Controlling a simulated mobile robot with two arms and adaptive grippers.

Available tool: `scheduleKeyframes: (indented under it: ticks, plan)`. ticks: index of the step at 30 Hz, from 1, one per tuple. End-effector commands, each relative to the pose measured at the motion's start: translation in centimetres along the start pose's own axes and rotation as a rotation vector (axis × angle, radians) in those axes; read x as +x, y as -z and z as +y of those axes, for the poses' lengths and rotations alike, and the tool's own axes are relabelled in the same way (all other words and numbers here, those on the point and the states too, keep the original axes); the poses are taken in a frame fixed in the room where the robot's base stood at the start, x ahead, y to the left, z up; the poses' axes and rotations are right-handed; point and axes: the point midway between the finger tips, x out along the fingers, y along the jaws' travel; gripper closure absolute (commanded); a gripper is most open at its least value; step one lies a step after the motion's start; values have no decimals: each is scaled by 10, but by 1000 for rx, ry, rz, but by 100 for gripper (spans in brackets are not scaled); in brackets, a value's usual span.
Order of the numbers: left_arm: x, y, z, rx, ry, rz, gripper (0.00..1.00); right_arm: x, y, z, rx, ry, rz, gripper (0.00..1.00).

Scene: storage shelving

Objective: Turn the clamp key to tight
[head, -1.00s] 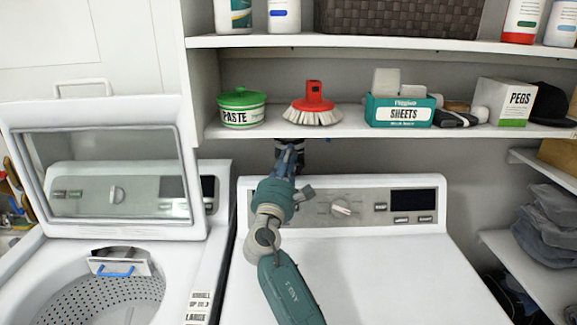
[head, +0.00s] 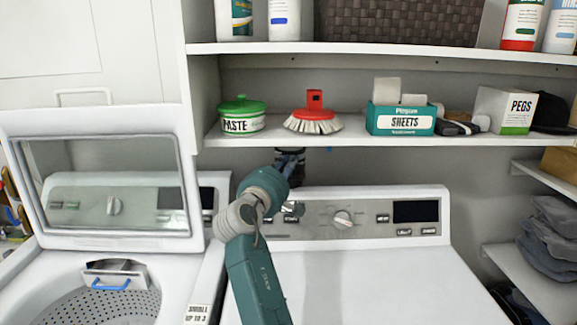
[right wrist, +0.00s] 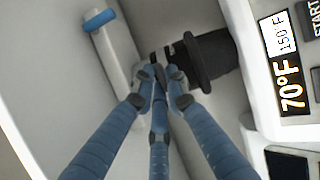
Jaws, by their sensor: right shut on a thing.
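My right gripper (head: 290,158) reaches behind the dryer, under the shelf. In the right wrist view its blue-grey fingers (right wrist: 163,78) are closed together against a dark hose fitting. A black hose (right wrist: 207,62) with a raised dark collar lies just right of the fingertips. The clamp key is mostly hidden between the fingers, and I cannot read its angle. My left gripper is not in view.
The white dryer (head: 370,270) stands below the gripper, its control panel (head: 345,217) close to my wrist. The shelf (head: 360,137) above holds a paste tub (head: 242,124), a red brush (head: 315,108) and boxes. A blue-banded white pipe (right wrist: 112,45) runs beside the hose.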

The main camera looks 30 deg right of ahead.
Motion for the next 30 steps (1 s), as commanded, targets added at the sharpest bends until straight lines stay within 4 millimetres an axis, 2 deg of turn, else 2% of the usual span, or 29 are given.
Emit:
scheduleKeyframes:
  ticks: [9,23,24,25,30]
  plan:
    - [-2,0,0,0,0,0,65,0,-1,3,86,30,-1,100]
    - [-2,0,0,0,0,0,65,0,-1,3,96,34,-1,100]
    - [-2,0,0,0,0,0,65,0,-1,3,96,34,-1,81]
    - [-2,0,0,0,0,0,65,0,-1,3,96,34,-1,79]
    - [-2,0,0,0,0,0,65,0,-1,2,94,36,-1,79]
